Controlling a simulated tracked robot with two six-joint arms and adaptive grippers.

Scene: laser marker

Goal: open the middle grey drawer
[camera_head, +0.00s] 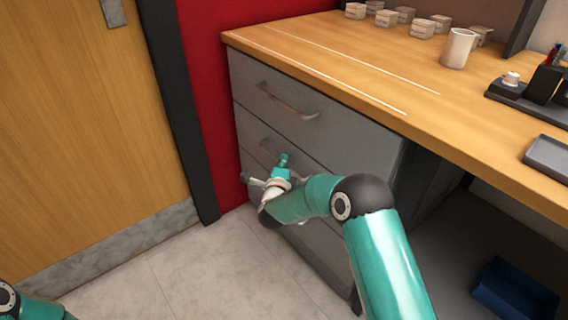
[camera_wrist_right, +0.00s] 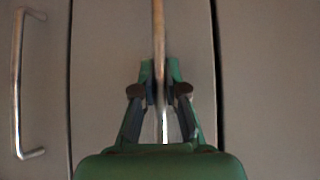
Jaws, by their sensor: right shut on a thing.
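The grey drawer unit (camera_head: 330,130) stands under the desk with its drawers stacked. The middle grey drawer (camera_head: 250,137) is partly hidden behind my right arm, and its front looks flush with the top one. My right gripper (camera_head: 270,184) is at this drawer's front. In the right wrist view, my right gripper (camera_wrist_right: 159,95) is shut on the drawer's metal handle (camera_wrist_right: 158,35), which runs up between the fingers. The middle drawer's front also fills the centre of that view (camera_wrist_right: 105,70). My left gripper is out of view; only part of my left arm shows at the bottom left.
The top drawer's handle (camera_head: 288,102) is above my gripper. A wooden door (camera_head: 80,130) and red wall (camera_head: 205,90) are to the left. The tiled floor (camera_head: 200,270) before the drawers is clear. A cup (camera_head: 458,48) and several small blocks stand on the desk. A blue bin (camera_head: 515,292) is underneath.

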